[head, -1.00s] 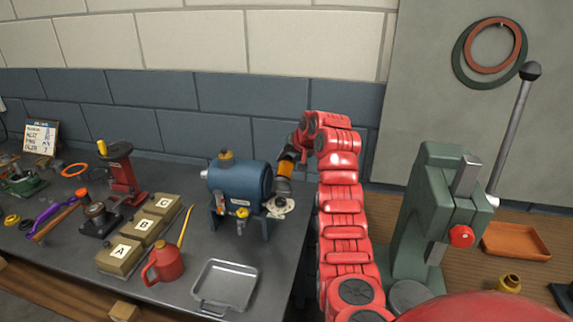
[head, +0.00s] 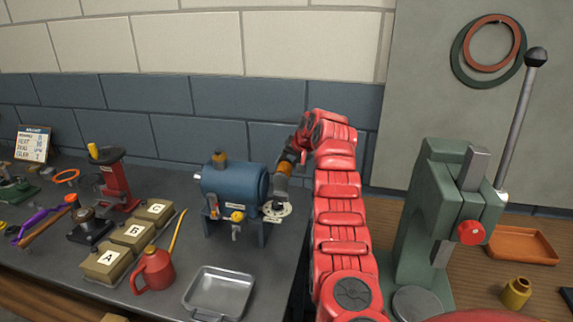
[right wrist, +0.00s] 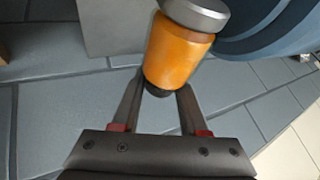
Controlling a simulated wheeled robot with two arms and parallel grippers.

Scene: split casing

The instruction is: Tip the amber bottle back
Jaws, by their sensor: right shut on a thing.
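The amber bottle (head: 284,168) is at the right end of the blue tank (head: 232,187), tilted, with its grey end (head: 280,186) lower, over a pale round plate (head: 275,212). My right gripper (head: 294,153), on the red arm, is at the bottle's upper end. In the right wrist view the amber body (right wrist: 180,50) runs up to a wide grey collar (right wrist: 197,14). There my right gripper's fingers (right wrist: 158,97) are shut on its dark narrow end. Whether the grey end touches the plate is unclear. My left gripper is out of view.
A metal tray (head: 219,291), a red oil can (head: 155,270) and lettered boxes (head: 131,233) stand in front and left of the tank. A green press (head: 435,220) with a long lever stands right of my arm. The wall is close behind.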

